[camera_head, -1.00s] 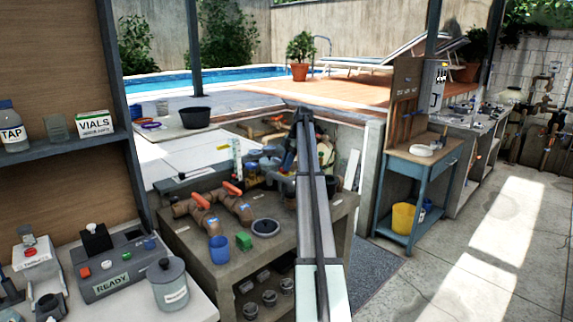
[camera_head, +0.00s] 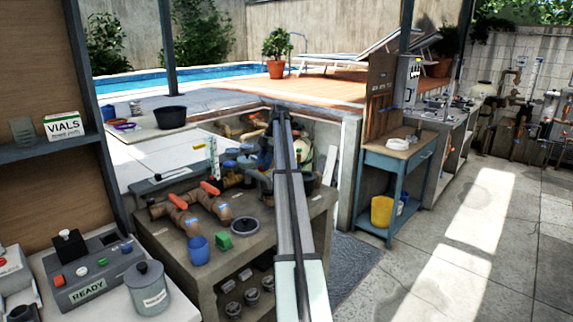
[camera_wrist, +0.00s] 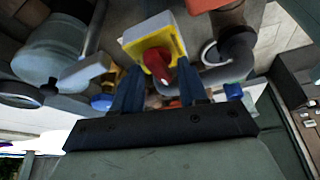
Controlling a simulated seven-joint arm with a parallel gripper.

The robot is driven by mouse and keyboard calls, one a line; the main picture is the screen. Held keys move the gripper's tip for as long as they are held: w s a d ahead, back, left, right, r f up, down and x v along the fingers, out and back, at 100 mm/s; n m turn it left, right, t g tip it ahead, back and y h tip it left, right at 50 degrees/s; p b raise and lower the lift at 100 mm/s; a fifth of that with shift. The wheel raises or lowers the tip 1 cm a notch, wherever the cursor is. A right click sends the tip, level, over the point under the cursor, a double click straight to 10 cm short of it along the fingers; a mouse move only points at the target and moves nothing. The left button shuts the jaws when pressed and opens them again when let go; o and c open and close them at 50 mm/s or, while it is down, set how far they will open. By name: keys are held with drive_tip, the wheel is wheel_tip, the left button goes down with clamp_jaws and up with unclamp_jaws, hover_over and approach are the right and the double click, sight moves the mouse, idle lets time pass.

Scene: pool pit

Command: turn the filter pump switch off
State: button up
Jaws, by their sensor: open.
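In the wrist view a yellow plate (camera_wrist: 172,42) on a pale box carries a red knob (camera_wrist: 157,68), which looks like a rotary switch; no label is readable, so I cannot tell for sure that it is the filter pump switch. My gripper (camera_wrist: 159,74) is open, with its two blue fingers on either side of the red knob. I cannot tell whether the fingers touch it. The knob's exact angle is unclear. In the head view my arm reaches away into the pit, and the gripper and this switch cannot be made out there.
A blue workbench (camera_head: 395,165) stands right. Dark curved pipe (camera_wrist: 236,52) lies close right of the switch. Floor at right is clear.

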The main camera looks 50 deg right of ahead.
drive_tip(key=m+t, duration=0.1)
drive_tip(key=m, duration=0.2)
drive_tip(key=shift+s, duration=0.15)
drive_tip(key=m+t+h, duration=0.1)
drive_tip(key=m, duration=0.3)
drive_tip(key=shift+a, duration=0.15)
drive_tip(key=m+t+h, duration=0.1)
drive_tip(key=m, duration=0.2)
drive_tip(key=shift+s, duration=0.1)
drive_tip(key=m+h, duration=0.2)
drive_tip(key=m, duration=0.2)
drive_tip(key=shift+a+m, duration=0.15)
drive_tip(key=shift+m, duration=0.25)
drive_tip(key=v, duration=1.4)
drive_tip(key=s+d+f+m+g+h, duration=0.1)
drive_tip(key=s+d+f+h, duration=0.3)
drive_tip(key=s+d+f, duration=0.4)
drive_tip(key=s+d+f+g+h, duration=0.2)
drive_tip(key=s+d+f+h, duration=0.2)
drive_tip(key=s+d+f, duration=0.5)
drive_tip(key=s+d, duration=0.1)
drive_tip(key=d, duration=0.5)
drive_tip(key=shift+d+m, duration=0.25)
drive_tip(key=shift+m, duration=0.15)
drive_tip(key=shift+f, duration=0.15)
